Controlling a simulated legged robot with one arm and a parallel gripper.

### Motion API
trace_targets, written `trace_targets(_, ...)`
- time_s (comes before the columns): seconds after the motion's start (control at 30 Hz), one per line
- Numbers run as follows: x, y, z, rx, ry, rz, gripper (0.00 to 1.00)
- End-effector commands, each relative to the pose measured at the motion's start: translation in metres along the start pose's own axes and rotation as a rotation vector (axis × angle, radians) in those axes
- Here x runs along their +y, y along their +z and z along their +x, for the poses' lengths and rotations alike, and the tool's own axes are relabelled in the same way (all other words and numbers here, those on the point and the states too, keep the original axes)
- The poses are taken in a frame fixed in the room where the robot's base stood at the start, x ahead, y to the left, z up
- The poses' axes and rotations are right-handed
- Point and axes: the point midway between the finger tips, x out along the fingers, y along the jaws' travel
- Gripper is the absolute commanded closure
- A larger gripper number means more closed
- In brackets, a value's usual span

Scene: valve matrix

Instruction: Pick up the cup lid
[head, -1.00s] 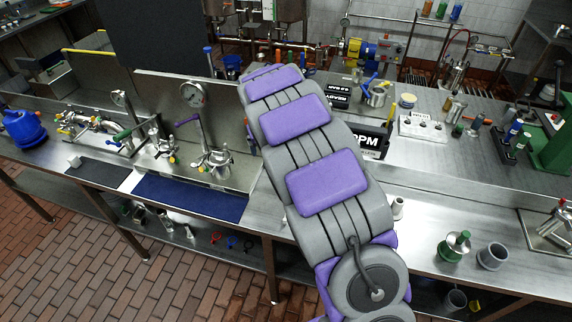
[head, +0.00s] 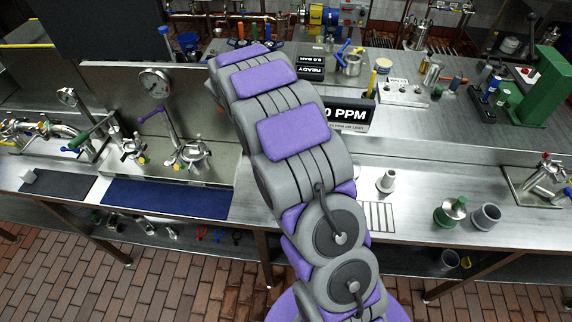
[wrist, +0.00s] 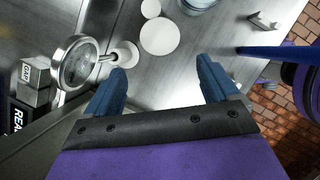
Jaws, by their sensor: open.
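My gripper (wrist: 160,66) is open and empty in the wrist view, with its two blue fingers spread apart. A flat white disc (wrist: 160,36) lies on the steel surface just beyond the gap between the fingertips; it looks like the cup lid, but I cannot be sure. A smaller white disc (wrist: 150,8) lies beyond it. The fingers appear apart from both discs. In the head view my gripper is hidden behind my own arm, and I cannot make out the lid there.
A round gauge (wrist: 75,62) stands left of the fingers, near a box lettered READY (wrist: 18,117). A glass-like vessel (wrist: 198,5) and a blue bar (wrist: 275,51) are at the upper right. In the head view, a PPM display (head: 345,113) stands right of my arm.

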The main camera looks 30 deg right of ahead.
Motion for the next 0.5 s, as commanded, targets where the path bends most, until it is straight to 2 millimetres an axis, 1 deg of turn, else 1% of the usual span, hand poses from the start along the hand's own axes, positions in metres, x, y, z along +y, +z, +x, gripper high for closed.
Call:
trace_targets(0.03, -0.001, -0.001, 0.014, 0.000, -0.003, 0.000, 0.12)
trace_targets(0.2, -0.002, -0.001, 0.049, 0.001, -0.007, 0.001, 0.12)
trace_targets(0.3, -0.001, -0.002, 0.066, 0.002, -0.005, 0.001, 0.12)
trace_targets(0.4, -0.001, -0.001, 0.077, 0.001, -0.004, 0.002, 0.12)
trace_targets(0.5, -0.001, -0.001, 0.083, 0.000, -0.003, 0.002, 0.12)
